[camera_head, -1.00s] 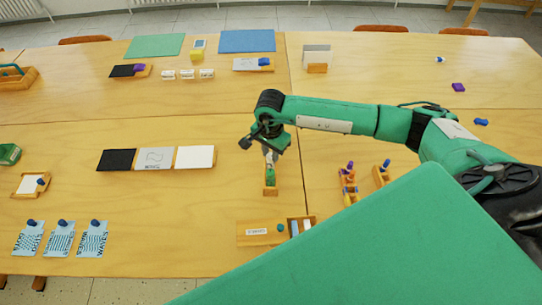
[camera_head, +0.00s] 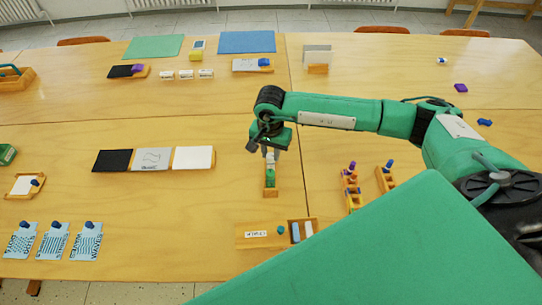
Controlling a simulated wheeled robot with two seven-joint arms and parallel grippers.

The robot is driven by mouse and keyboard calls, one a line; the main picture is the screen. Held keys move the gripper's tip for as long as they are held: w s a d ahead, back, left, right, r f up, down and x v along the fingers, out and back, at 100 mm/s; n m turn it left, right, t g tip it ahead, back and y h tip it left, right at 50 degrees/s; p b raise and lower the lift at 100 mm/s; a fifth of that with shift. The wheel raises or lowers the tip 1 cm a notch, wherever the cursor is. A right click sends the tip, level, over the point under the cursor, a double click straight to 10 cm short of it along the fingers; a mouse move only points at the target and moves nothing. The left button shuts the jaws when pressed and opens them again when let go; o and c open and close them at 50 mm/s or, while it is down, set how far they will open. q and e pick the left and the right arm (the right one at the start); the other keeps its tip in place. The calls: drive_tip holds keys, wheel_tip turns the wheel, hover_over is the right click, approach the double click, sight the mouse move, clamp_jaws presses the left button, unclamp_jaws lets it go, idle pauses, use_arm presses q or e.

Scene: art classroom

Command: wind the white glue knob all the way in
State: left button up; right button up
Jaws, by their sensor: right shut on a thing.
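My right gripper (camera_head: 270,149) points down over a small wooden holder (camera_head: 270,193) near the middle of the table. A green glue stick (camera_head: 270,179) stands in this holder, with a pale part at its top. The gripper is shut on that pale part, which seems to be the white glue knob (camera_head: 270,160); the fingers hide much of it. How far the knob is wound cannot be made out. My left gripper is not in view.
Wooden holders (camera_head: 353,201) with coloured items stand right of the glue stick. A wooden box (camera_head: 262,244) lies in front. Black, grey and white panels (camera_head: 193,157) lie to the left. My green body panel covers the lower right.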

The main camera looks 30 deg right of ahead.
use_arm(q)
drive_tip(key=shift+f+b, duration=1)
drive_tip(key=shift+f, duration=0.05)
use_arm(e)
drive_tip(key=shift+n, duration=1.5)
drive_tip(key=shift+b, duration=0.3)
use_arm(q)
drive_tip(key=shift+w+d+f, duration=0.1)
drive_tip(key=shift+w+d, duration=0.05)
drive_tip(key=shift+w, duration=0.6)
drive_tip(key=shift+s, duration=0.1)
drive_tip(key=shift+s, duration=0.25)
use_arm(e)
drive_tip(key=o, duration=1.5)
